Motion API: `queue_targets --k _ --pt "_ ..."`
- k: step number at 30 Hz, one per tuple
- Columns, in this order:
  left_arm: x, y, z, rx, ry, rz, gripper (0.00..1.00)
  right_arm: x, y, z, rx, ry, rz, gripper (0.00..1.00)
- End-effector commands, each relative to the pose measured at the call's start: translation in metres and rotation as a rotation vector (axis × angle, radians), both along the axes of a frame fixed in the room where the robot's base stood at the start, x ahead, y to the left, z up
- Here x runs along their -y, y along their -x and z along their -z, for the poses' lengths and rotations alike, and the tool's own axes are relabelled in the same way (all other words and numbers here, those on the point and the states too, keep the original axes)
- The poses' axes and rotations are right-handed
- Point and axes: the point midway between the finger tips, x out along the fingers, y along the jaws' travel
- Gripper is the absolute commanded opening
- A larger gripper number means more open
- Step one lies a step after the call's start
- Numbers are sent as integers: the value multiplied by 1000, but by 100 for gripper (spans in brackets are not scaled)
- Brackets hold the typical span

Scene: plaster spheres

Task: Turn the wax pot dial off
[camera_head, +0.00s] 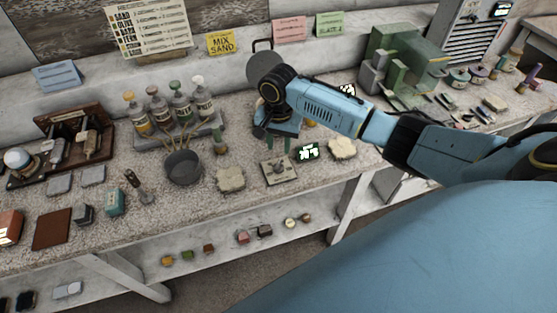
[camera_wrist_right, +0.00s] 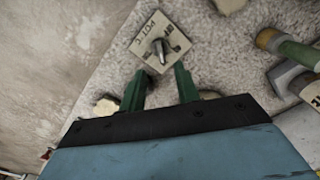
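In the head view the plate (camera_head: 279,173) lies flat on the bench, below my right gripper. My right gripper (camera_head: 280,151) points down at the plate from behind. In the right wrist view its two green fingers (camera_wrist_right: 159,80) are apart, with nothing between them. The knob is just beyond the fingertips, roughly in line with the gap, and no contact shows. My left gripper is not in view.
Cream lumps (camera_head: 231,178) and (camera_head: 342,148) lie either side of the plate. A dark bowl (camera_head: 184,168) and pump bottles (camera_head: 180,103) stand left. A round grey pan (camera_head: 265,66) is behind my arm. A green machine (camera_head: 402,60) stands right. The bench front edge is near.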

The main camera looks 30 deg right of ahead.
Motion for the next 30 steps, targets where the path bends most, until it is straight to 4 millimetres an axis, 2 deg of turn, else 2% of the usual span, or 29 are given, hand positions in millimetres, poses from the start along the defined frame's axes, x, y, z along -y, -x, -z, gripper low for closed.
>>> queue_targets --k 1,3,10,15,23,25,30 --pt "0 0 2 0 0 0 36 0 1 14 -4 0 0 32" --pt "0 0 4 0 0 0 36 0 1 28 -4 0 0 32" --pt "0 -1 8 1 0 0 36 -1 0 64 -1 1 -2 32" --pt "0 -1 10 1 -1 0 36 0 0 74 1 1 -2 32" --pt "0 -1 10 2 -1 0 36 0 0 75 1 0 -2 32" --pt "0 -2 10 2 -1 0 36 0 0 75 1 0 -2 27" --pt "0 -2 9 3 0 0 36 0 0 75 1 0 -2 4"
